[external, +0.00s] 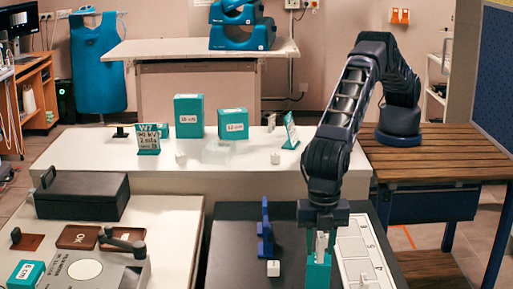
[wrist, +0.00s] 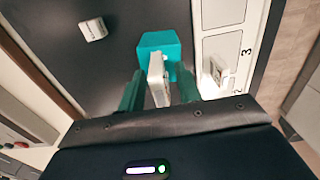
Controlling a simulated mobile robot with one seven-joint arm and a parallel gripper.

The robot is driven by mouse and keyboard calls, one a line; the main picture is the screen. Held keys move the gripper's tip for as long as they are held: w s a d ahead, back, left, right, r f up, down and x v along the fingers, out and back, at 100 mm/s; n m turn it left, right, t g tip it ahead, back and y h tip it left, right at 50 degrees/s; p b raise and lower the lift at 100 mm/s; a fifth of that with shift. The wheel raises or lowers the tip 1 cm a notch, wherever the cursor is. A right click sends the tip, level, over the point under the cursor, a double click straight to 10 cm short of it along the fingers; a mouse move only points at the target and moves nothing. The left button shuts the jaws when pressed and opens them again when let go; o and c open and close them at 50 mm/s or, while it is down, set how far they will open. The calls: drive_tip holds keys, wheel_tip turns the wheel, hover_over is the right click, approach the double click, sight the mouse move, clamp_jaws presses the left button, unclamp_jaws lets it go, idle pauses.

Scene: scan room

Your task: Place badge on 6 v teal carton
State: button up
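A teal carton (external: 318,275) stands on the dark mat directly below my gripper (external: 319,240). In the wrist view the carton (wrist: 158,42) shows just beyond the fingertips; no voltage marking can be read on it. A small white block-like piece, probably the badge (wrist: 157,80), is at the carton, between my fingers. My gripper (wrist: 160,72) is around it, with a gap showing on at least the right side, so the fingers look open. Whether the badge rests on the carton's top or against its side is hard to tell.
A white numbered strip (external: 355,245) lies right of the carton, with a small white piece (wrist: 219,70) on it. A white labelled cube (external: 273,268) and a blue upright stand (external: 265,230) are to the left. Teal boxes (external: 189,115) stand on the back table.

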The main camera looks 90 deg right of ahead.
sight(321, 235)
drive_tip(key=shift+r, duration=0.1)
wheel_tip(321, 235, up, 12)
idle(0.6)
drive_tip(key=shift+r, duration=0.1)
